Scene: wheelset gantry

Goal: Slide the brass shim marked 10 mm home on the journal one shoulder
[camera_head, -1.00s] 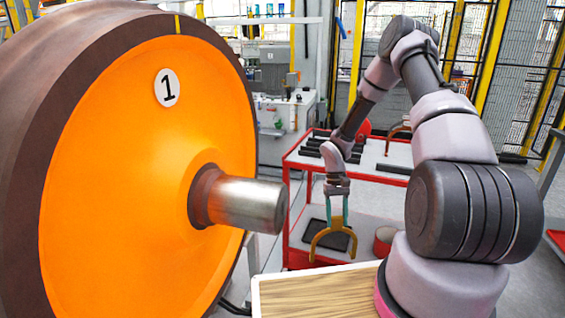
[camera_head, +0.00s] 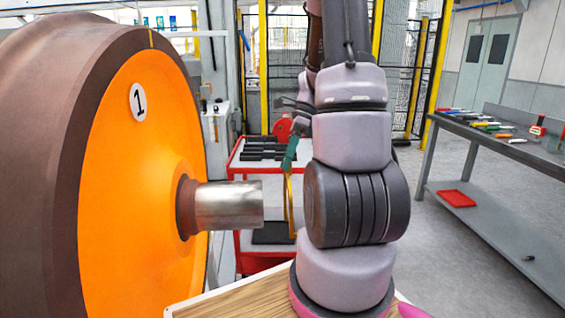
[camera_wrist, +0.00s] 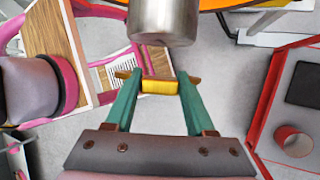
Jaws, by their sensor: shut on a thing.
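The orange wheel marked 1 (camera_head: 145,190) stands at left in the head view. Its bare steel journal (camera_head: 230,205) points right, and the darker shoulder (camera_head: 187,207) is at its root. My gripper (camera_head: 289,166) is shut on the yellow brass shim (camera_head: 290,205), which hangs nearly edge-on just right of the journal's free end, apart from it. In the wrist view the green fingers of my gripper (camera_wrist: 157,84) hold the shim (camera_wrist: 160,86), with the journal end (camera_wrist: 165,20) above it. The 10 mm mark cannot be read. My arm partly hides the shim in the head view.
A red cart (camera_head: 252,262) with dark bars on top stands behind the journal. The wrist view shows a red ring (camera_wrist: 293,140) and a dark mat (camera_wrist: 305,84) on it. A workbench (camera_head: 470,124) with tools stands at right, with open floor before it.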

